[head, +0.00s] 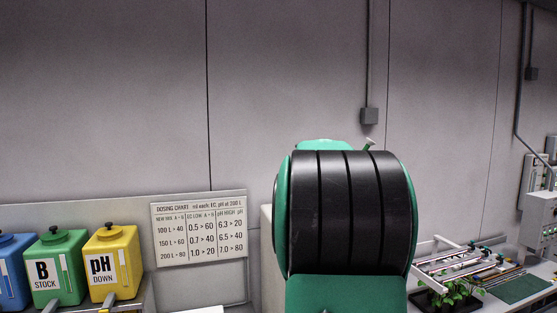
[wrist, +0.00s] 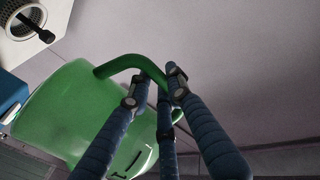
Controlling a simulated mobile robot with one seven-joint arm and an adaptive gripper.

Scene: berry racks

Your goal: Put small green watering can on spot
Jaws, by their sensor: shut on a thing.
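The small green watering can (wrist: 62,112) fills the left of the wrist view, tilted in the picture. Its curved green handle (wrist: 122,64) runs to the right between the blue padded fingers of my gripper (wrist: 158,86), which is shut on the handle. In the head view my own arm hides my gripper and most of what lies behind it. A small thin green piece with a pale tip (head: 369,144) shows above the arm; it may be the can's spout, but I cannot be sure. I cannot make out the marked spot.
Blue, green (head: 58,266) and yellow (head: 113,262) dosing containers stand at the left by a dosing chart (head: 200,228). At the right a bench holds a rack with plants (head: 452,296) and a green mat (head: 520,288). The wrist view shows a white unit with a round grille (wrist: 24,20).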

